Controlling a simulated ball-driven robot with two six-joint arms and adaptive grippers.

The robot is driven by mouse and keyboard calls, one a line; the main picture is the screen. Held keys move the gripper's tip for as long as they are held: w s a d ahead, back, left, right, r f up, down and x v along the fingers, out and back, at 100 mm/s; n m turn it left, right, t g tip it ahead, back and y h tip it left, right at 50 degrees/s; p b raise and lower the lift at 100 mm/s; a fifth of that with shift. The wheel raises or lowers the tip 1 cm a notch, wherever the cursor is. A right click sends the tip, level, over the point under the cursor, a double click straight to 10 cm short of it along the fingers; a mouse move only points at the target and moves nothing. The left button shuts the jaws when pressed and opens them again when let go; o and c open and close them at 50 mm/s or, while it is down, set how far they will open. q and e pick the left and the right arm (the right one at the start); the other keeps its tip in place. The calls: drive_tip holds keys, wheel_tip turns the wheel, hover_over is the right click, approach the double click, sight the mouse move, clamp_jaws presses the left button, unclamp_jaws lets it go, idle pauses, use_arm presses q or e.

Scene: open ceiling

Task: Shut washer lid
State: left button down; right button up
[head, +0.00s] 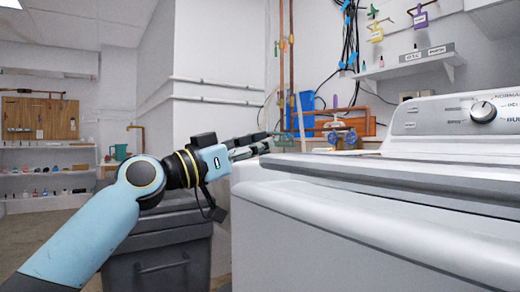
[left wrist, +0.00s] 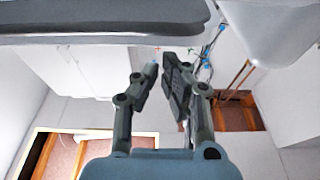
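The white washer (head: 340,235) fills the right side of the head view. Its grey lid (head: 400,172) lies nearly flat over the top, with a dark edge along its front; I cannot tell if it is fully seated. My left gripper (head: 266,145) is at the lid's far left corner, close to its edge; contact is unclear. In the left wrist view, my left gripper (left wrist: 160,70) has its two fingers apart with a small gap and nothing between them. A grey slab edge, apparently the lid (left wrist: 90,25), crosses the top of that view. My right gripper is not in view.
The washer's control panel with a knob (head: 483,111) rises behind the lid. A dark grey bin (head: 160,262) stands left of the washer under my left arm. A shelf (head: 410,68) hangs above.

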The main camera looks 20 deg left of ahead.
use_arm(q)
wheel_tip(320, 180, down, 2)
drive_tip(key=shift+w, duration=0.1)
idle(0.4)
drive_tip(key=shift+a+f, duration=0.1)
drive_tip(key=s+a, duration=0.4)
drive_tip(key=s, duration=0.2)
drive_tip(key=shift+s, duration=0.15)
